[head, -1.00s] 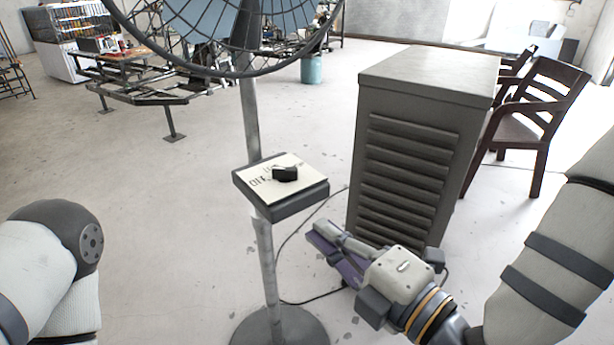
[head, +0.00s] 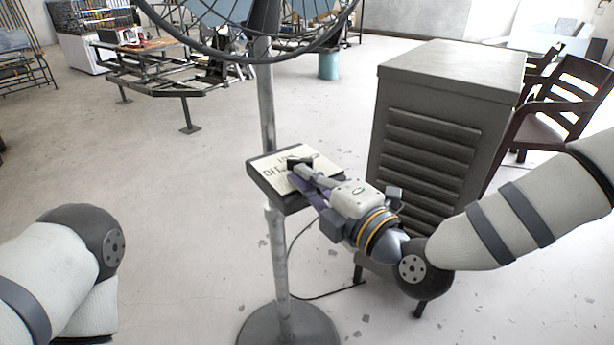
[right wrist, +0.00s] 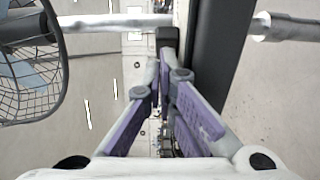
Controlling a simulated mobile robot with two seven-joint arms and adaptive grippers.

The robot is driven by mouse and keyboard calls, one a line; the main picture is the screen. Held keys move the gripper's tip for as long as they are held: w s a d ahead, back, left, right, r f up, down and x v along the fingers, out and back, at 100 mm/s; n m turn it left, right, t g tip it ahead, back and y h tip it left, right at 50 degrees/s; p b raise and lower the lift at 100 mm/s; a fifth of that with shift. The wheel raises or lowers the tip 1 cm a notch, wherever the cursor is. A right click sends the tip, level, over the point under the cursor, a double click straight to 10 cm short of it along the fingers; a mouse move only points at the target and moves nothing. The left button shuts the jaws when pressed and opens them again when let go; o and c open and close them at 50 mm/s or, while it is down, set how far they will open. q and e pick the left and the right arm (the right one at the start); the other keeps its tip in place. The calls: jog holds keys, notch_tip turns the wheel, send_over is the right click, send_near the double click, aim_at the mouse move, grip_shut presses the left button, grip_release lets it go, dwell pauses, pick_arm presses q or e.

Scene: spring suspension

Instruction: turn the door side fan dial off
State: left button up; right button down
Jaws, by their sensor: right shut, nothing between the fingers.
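The fan dial is a black knob (head: 294,161) on a cream plate with dark lettering (head: 262,164), on top of a dark control box (head: 258,180) fixed to the fan's pole (head: 281,250). Letters reading "OFF" show at the plate's left. My right gripper (head: 298,177) is shut and empty, its fingertips at the knob's near side; I cannot tell whether they touch it. In the right wrist view, the shut purple-padded fingers (right wrist: 168,68) point at a small dark block, likely the knob (right wrist: 167,38), beside the dark box edge (right wrist: 212,60). My left gripper is not in view.
The caged fan (head: 250,55) stands above the box on a round base (head: 288,328). A grey louvred cabinet (head: 450,75) stands close to the right, with wooden chairs (head: 565,105) beyond.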

jog(key=shift+w+d+n+g+y, duration=0.35)
jog(key=shift+w+n+g+y, duration=0.2)
jog(key=shift+n+g+y, duration=0.2)
jog(key=shift+d+n+g+y+b, duration=0.2)
jog(key=shift+n+g+y+b, duration=0.2)
jog(key=shift+n+g+y, duration=0.25)
